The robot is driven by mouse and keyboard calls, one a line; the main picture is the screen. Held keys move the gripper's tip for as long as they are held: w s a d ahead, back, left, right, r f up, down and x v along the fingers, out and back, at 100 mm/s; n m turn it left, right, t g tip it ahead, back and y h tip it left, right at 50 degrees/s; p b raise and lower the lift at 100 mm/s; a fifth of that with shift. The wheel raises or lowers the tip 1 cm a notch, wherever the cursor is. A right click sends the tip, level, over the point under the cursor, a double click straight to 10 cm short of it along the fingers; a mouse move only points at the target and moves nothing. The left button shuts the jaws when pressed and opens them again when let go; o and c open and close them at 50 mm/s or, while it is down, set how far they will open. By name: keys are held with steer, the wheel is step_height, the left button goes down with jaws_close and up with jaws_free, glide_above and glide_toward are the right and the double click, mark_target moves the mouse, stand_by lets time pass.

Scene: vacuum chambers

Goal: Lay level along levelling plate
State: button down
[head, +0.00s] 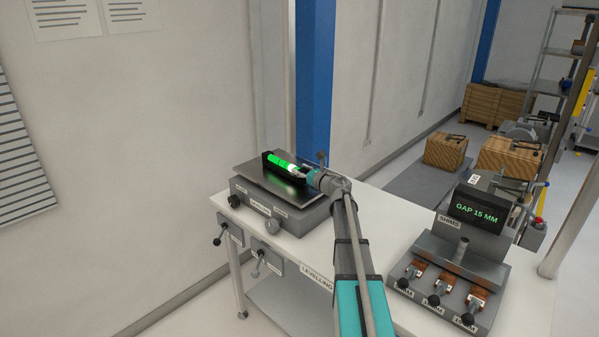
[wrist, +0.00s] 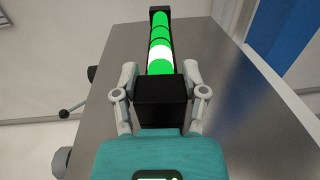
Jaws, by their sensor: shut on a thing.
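The level (head: 279,161) is a black bar with a bright green vial and a white bubble segment. It lies lengthwise over the dark levelling plate (head: 249,176), near the plate's back edge in the head view. In the wrist view the level (wrist: 160,52) points away from me above the plate (wrist: 225,110). My gripper (head: 303,172) is at the near end of the level. Its two fingers (wrist: 160,95) are shut on the level's black end block. I cannot tell whether the level's underside touches the plate.
The plate's grey base has knobs, one of them a dark knob (head: 234,201), and handles hang below on the bench front. The white bench (head: 335,245) is clear beside it. A shim unit (head: 460,245) reading "GAP 15 MM" stands to the right. A wall is behind.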

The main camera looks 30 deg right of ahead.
steer(key=shift+f, duration=0.1)
steer(key=shift+c, duration=0.3)
jaws_free()
steer(key=shift+s, duration=0.15)
steer(key=v, duration=1.1)
steer(key=shift+s, duration=0.4)
steer(key=shift+d, duration=0.1)
